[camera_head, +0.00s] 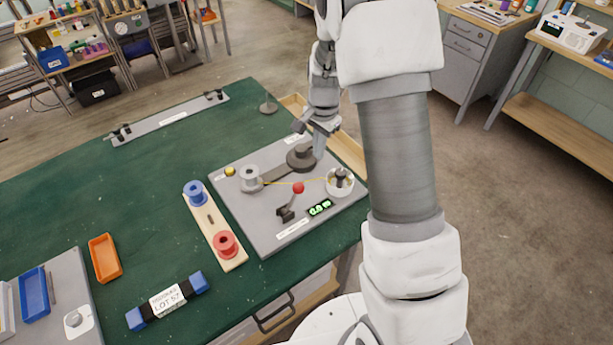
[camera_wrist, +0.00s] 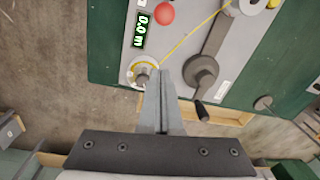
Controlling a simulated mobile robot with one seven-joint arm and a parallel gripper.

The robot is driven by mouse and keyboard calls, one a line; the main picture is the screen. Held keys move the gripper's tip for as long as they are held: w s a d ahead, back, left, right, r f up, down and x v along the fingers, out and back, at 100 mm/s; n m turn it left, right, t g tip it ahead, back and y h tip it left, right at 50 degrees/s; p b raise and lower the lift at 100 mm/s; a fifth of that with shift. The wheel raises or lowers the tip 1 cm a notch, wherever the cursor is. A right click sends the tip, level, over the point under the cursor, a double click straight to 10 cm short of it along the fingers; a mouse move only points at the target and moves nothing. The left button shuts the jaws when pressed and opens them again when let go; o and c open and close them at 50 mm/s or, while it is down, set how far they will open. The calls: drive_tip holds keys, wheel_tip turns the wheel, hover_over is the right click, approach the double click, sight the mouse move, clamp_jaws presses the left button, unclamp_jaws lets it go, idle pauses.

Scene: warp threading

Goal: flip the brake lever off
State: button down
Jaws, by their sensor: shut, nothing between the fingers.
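The brake lever has a red ball knob (camera_head: 298,188) on a thin stem rising from a dark base (camera_head: 285,214) on a grey panel (camera_head: 262,232). The red knob also shows at the top edge of the wrist view (camera_wrist: 164,12); its stem is not clear there. My gripper (camera_head: 319,154) is over the far right part of the panel, beside the dark crank, apart from the red knob. In the wrist view my gripper (camera_wrist: 163,74) has its fingers together and empty, pointing toward the area between the white-and-yellow wheel and the crank.
A dark crank hub (camera_head: 301,156) with an arm and handle stands close to my gripper. A grey spool (camera_head: 250,178) has a yellow thread running to a white wheel (camera_head: 340,182). A green display (camera_wrist: 142,29) reads 0.0 m. Blue (camera_head: 196,193) and red (camera_head: 225,243) spools stand left.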

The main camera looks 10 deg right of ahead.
drive_tip(key=shift+f, duration=0.1)
drive_tip(key=p, duration=0.2)
hover_over(292, 201)
drive_tip(key=w+d, duration=0.3)
drive_tip(key=d, duration=0.2)
wheel_tip(292, 201, down, 8)
drive_tip(key=shift+s+a+f, duration=0.15)
drive_tip(key=shift+f, duration=0.1)
drive_tip(key=shift+a+r, duration=0.1)
drive_tip(key=shift+a, duration=0.1)
drive_tip(key=shift+h, duration=0.3)
